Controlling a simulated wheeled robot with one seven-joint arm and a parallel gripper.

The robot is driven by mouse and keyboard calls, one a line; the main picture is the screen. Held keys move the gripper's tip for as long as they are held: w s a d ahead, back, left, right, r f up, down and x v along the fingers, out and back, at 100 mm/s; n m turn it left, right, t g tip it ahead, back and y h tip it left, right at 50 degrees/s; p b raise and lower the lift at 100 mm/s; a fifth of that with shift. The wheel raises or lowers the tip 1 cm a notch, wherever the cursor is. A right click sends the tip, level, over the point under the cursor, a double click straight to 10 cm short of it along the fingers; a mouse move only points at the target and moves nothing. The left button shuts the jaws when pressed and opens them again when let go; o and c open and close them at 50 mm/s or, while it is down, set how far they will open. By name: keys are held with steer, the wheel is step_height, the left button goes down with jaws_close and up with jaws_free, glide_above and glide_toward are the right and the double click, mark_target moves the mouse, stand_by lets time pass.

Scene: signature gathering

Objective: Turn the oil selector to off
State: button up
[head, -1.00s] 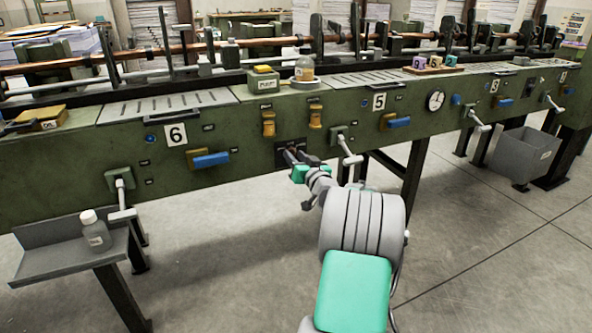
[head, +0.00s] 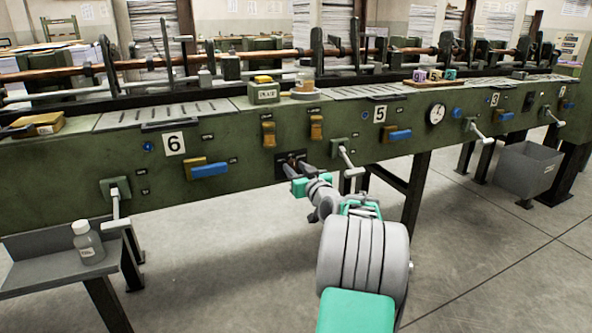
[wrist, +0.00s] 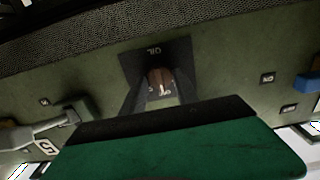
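The oil selector (wrist: 160,80) is a brownish knob with a pale mark, on a black plate (wrist: 156,53) labelled OIL, upside down in the wrist view. In the head view the dark plate (head: 284,157) is on the green machine front, left of a grey crank handle. My gripper (head: 292,170) reaches the plate. In the wrist view its two dark fingers (wrist: 160,92) flank the knob closely, one on each side. Whether they press on it is not clear. The green gripper body hides the knob's lower surroundings, and the small lettering there is unreadable.
The crank handle (head: 347,160) juts out close to the right of my gripper. Blue-ended levers (head: 208,170) and yellow handles (head: 268,134) line the front. A bottle (head: 88,243) stands on a grey shelf at lower left.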

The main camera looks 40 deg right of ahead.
steer(key=o, duration=0.4)
steer(key=p+v, duration=0.1)
steer(key=v, duration=0.7)
steer(key=shift+p, duration=0.3)
steer(key=shift+w, duration=0.1)
